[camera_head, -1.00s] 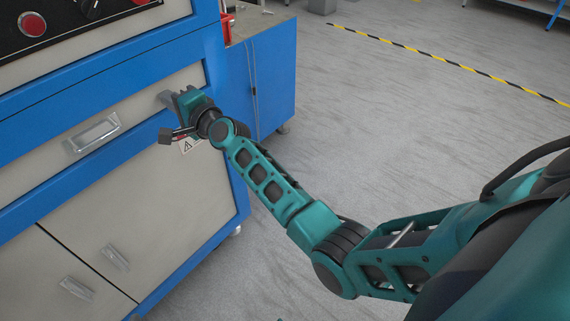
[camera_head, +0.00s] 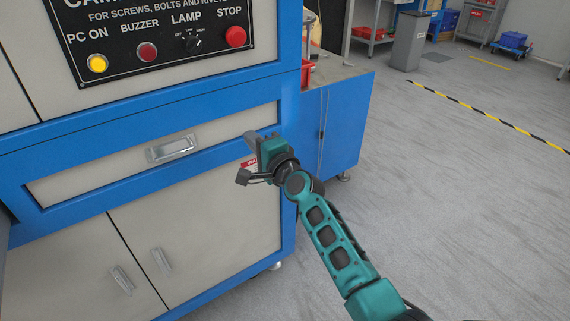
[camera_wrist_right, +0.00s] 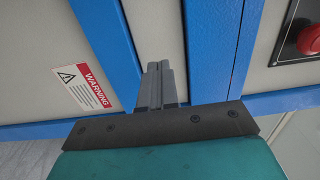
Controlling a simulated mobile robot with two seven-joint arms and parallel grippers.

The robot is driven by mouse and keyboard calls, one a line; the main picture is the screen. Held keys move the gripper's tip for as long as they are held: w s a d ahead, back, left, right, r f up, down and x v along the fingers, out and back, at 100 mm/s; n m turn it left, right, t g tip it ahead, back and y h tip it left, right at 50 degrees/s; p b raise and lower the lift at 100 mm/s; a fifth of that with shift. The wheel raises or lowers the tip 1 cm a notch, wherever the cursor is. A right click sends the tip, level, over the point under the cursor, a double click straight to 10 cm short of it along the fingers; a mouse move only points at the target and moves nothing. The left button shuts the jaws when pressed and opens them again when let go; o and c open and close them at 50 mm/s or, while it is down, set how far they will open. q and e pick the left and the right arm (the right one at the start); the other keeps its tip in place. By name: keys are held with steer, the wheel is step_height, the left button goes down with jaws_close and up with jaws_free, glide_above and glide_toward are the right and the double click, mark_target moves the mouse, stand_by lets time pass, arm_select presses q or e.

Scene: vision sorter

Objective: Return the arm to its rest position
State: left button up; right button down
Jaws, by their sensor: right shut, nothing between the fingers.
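My right arm (camera_head: 335,243) is teal and dark grey and reaches from the bottom right toward the blue and beige cabinet. Its right gripper (camera_head: 251,138) is in front of the right end of the cabinet's drawer front. The grey fingers are shut together with nothing between them. The fingers also show in the right wrist view (camera_wrist_right: 157,86), pointing at the cabinet front. I cannot tell whether they touch it. My left gripper does not show.
The drawer (camera_head: 100,170) has a metal handle (camera_head: 171,149). Above it is a black control panel (camera_head: 160,38) with a red stop button (camera_head: 235,37) and a lit yellow button (camera_head: 97,63). A warning label (camera_wrist_right: 82,87) is near the fingers. Open floor (camera_head: 450,200) lies to the right.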

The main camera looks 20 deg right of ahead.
arm_select(q)
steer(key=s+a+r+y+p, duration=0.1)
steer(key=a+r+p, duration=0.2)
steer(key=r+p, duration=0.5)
steer(key=p, duration=0.4)
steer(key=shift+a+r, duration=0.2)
arm_select(e)
steer(key=s+d+f+n+g+h, duration=0.1)
steer(key=s+n, duration=0.4)
steer(key=s, duration=0.6)
steer(key=s+d+f+n+g+h, duration=0.1)
steer(key=s+d+f+n+g, duration=0.2)
steer(key=s, duration=0.8)
steer(key=s+d+f+n+g+h, duration=0.1)
steer(key=s+d+f+n+g, duration=0.1)
steer(key=s+f+n, duration=0.3)
steer(key=s+d+n, duration=0.1)
steer(key=s+n, duration=0.3)
steer(key=s, duration=0.2)
steer(key=shift+s+h, duration=0.15)
steer(key=shift+h, duration=0.15)
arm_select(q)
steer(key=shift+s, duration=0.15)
